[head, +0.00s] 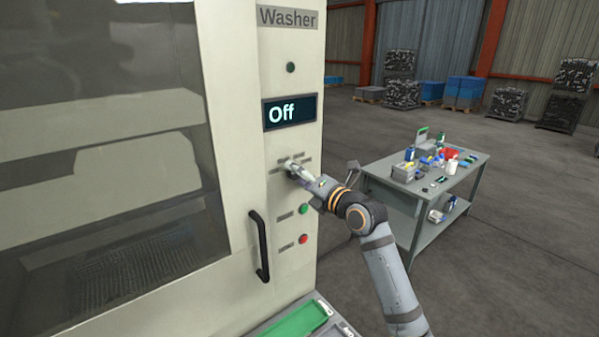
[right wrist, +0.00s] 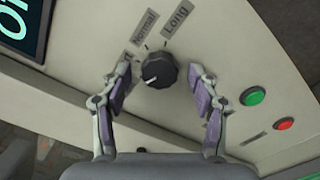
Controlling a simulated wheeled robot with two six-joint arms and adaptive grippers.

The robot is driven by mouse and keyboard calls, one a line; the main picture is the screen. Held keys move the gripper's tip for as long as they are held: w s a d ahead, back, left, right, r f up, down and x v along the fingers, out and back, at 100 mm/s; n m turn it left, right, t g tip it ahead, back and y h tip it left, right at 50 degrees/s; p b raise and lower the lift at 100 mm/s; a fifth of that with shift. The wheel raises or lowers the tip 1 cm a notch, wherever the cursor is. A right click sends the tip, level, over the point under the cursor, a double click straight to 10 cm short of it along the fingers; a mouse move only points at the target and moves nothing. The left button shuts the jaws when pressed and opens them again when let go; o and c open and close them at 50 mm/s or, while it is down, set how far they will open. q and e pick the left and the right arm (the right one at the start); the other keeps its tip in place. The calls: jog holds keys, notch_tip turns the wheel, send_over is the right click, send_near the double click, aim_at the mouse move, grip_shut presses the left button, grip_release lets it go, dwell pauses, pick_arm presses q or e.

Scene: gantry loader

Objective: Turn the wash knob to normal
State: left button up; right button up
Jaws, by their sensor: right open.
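The wash knob (right wrist: 159,70) is black and round with a white pointer mark, on the washer's pale panel. In the right wrist view its mark points to the lower left, away from the "Normal" label (right wrist: 146,27) and the "Long" label (right wrist: 177,17). A third label is mostly hidden behind a finger. My right gripper (right wrist: 161,82) is open, with one finger on each side of the knob and visible gaps between. In the head view my right gripper (head: 299,171) is at the panel and largely hides the knob. The display (head: 290,112) reads "Off". My left gripper is out of view.
A green button (head: 303,209) and a red button (head: 303,239) sit below the knob. A black door handle (head: 260,246) stands out to their left. A cluttered grey table (head: 411,195) stands to the right. A green tray (head: 296,321) lies at the bottom.

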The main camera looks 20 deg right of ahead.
jog(key=shift+s, duration=0.1)
jog(key=shift+c, duration=1.1)
jog(key=c, duration=1)
jog(key=shift+o, duration=0.2)
jog(key=m+b, duration=0.3)
jog(key=m, duration=1.4)
jog(key=shift+r+m, duration=0.1)
jog(key=shift+m, duration=0.2)
